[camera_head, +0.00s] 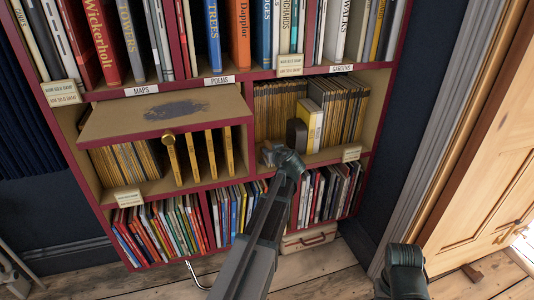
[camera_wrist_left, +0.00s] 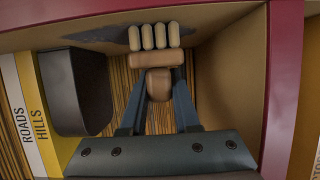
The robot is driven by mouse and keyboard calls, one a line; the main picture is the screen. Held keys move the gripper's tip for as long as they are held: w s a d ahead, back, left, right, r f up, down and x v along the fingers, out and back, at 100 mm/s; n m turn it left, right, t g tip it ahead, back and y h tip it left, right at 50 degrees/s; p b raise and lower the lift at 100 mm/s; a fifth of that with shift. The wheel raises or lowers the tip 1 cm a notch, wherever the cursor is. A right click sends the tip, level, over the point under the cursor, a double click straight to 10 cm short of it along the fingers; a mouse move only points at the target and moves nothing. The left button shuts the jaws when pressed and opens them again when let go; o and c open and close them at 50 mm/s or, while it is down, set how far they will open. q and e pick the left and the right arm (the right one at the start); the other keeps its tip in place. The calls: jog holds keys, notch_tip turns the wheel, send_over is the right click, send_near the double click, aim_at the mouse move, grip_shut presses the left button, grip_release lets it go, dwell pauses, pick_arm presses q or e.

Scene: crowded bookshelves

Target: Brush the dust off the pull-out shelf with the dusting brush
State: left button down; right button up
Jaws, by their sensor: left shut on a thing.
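The pull-out shelf (camera_head: 118,124) is a tan board at the left of the bookcase, with a dark grey dust patch (camera_head: 176,109) on top and a round brass knob (camera_head: 169,138) at its front. My left gripper (camera_head: 276,154) is right of it, at the front of the open compartment. In the left wrist view my left gripper (camera_wrist_left: 158,100) is shut on the dusting brush (camera_wrist_left: 155,62), a wooden brush with thick tan bristles. The bristles lie over a dark patch on a tan surface; I cannot tell if they touch. The brush hardly shows in the head view. My right gripper is out of view.
A dark block (camera_head: 296,134) stands close by my left gripper, beside a yellow book (camera_head: 311,126); the block also shows in the left wrist view (camera_wrist_left: 75,90). Packed books fill the rows above and below. A wooden door (camera_head: 490,160) is at the right.

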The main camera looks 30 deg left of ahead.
pick_arm(q)
jog(key=shift+r, duration=0.1)
jog(key=shift+r+p, duration=0.95)
jog(key=shift+p, duration=0.1)
jog(key=s+d, duration=1)
jog(key=d, duration=0.2)
jog(key=shift+s, duration=0.25)
dwell(0.3)
notch_tip(320, 180, up, 32)
jog(key=p, duration=3.1)
jog(key=shift+f+p, duration=0.15)
jog(key=shift+p, duration=0.15)
